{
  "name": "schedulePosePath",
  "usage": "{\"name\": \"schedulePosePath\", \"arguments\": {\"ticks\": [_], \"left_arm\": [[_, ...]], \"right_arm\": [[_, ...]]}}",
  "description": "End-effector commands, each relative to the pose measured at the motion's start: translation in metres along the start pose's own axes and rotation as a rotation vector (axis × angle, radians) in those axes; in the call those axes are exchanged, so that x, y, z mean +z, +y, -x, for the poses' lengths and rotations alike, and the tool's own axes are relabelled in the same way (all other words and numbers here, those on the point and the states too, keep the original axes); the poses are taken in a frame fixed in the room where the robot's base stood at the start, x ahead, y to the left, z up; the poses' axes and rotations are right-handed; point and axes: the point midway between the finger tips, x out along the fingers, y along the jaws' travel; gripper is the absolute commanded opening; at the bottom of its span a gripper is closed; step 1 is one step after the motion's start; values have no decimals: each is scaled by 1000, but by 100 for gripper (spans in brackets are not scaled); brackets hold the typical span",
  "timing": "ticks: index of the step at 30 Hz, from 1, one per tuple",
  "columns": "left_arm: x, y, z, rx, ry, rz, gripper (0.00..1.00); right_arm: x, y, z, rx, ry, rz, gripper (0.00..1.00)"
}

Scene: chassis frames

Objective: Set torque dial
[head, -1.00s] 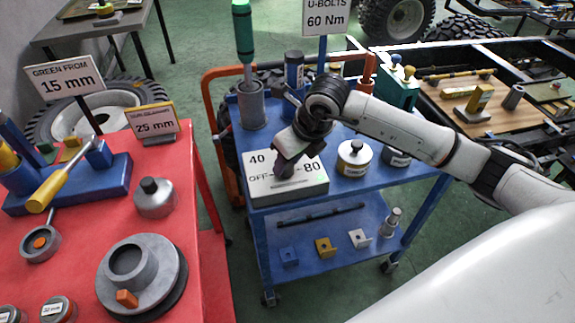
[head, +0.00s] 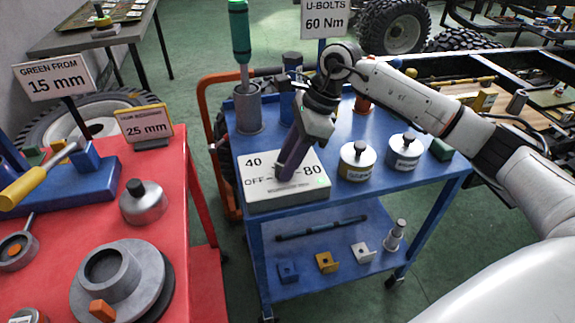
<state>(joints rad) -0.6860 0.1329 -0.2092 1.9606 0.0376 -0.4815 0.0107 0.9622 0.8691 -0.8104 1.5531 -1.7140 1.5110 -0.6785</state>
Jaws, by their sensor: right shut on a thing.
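The torque dial box (head: 262,198) is a pale block on the blue cart's top, marked 40, OFF and 80. A small green light shows near its right side. My right gripper (head: 286,174) reaches down over the middle of the box and is shut on the dial's knob. The fingers largely hide the knob, so I cannot tell exactly where it points. A sign (head: 325,18) reading "U-BOLTS 60 Nm" stands behind the box. My left gripper is not in view.
On the blue cart (head: 370,200), two lidded tins (head: 357,162) (head: 404,152) stand right of the box, and a grey cup (head: 248,112) with a green-handled tool stands behind it. Small brackets lie on the lower shelf. A red table (head: 190,225) is at left.

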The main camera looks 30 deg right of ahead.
Motion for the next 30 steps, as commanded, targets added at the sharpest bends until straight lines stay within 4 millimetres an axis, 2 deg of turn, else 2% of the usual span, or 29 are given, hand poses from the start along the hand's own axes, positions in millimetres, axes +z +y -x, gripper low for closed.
{"name": "schedulePosePath", "arguments": {"ticks": [18,30], "left_arm": [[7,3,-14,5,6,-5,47],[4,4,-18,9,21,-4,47]], "right_arm": [[2,-5,-1,220,0,535,9],[3,-6,-2,322,1,781,9]]}}
